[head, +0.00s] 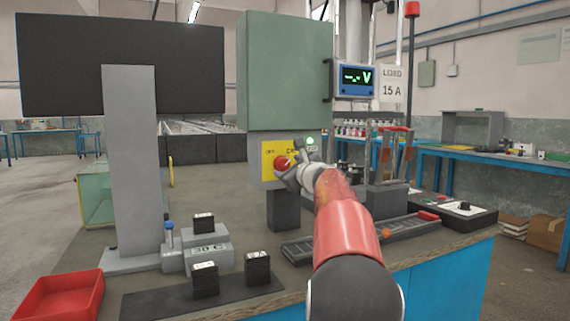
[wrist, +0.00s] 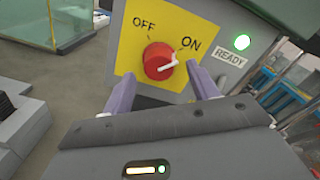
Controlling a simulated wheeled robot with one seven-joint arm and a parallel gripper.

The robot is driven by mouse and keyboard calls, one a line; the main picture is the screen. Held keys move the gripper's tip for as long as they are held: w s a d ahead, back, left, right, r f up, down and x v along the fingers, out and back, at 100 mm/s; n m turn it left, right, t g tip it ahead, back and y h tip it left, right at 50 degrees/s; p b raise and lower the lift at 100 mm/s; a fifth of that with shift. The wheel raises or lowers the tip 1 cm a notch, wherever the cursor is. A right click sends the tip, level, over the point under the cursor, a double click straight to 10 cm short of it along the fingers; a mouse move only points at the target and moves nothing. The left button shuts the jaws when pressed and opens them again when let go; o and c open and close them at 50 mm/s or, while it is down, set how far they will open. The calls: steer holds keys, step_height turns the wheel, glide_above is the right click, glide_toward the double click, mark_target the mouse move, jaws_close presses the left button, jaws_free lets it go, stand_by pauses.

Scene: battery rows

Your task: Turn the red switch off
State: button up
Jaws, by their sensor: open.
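The red switch (head: 282,162) is a round knob on a yellow plate (head: 267,149) on a grey box below a green cabinet. In the wrist view the red switch (wrist: 156,62) has a white pointer turned right, on the ON side; OFF is printed at upper left on the yellow plate (wrist: 133,52). My gripper (head: 291,173) is in front of the plate. In the wrist view my gripper (wrist: 161,72) is open, one finger below-left of the knob and one to its right. I cannot tell whether either finger touches it.
A green READY lamp (wrist: 242,42) is lit right of the plate. A display (head: 355,80) stands above right. Black blocks (head: 257,268), a red tray (head: 62,297) and a grey post (head: 133,170) are to the left. A dark rack (head: 320,247) lies near my arm.

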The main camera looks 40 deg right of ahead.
mark_target(283, 164)
steer(key=shift+p+x, duration=0.3)
steer(key=shift+x, duration=0.9)
steer(key=shift+a, duration=0.1)
steer(key=c, duration=1)
